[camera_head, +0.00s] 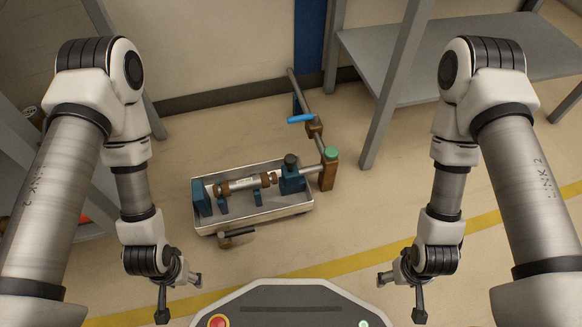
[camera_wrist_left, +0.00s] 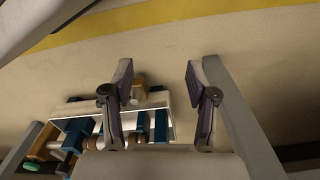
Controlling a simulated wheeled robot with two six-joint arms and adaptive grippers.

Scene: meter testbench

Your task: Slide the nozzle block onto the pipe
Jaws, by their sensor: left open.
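A silver pipe (camera_head: 246,183) with brown fittings at its ends lies across blue supports inside a metal tray on the floor. A blue block with a dark round knob (camera_head: 291,175) stands at the tray's right end, and a plain blue block (camera_head: 202,197) at its left end. I cannot tell for sure which is the nozzle block. My left gripper (camera_head: 179,297) is open and empty, in front of the tray to the left. In the left wrist view its fingers (camera_wrist_left: 159,80) are apart, with the tray partly hidden behind them. My right gripper (camera_head: 402,297) is open and empty at the front right.
The tray (camera_head: 262,215) has a brown valve with a dark handle (camera_head: 236,234) at its front. A brown post with a green cap (camera_head: 330,168) and a pipe with a blue lever (camera_head: 301,118) stand behind right. A grey shelf (camera_head: 460,50) is at the back right.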

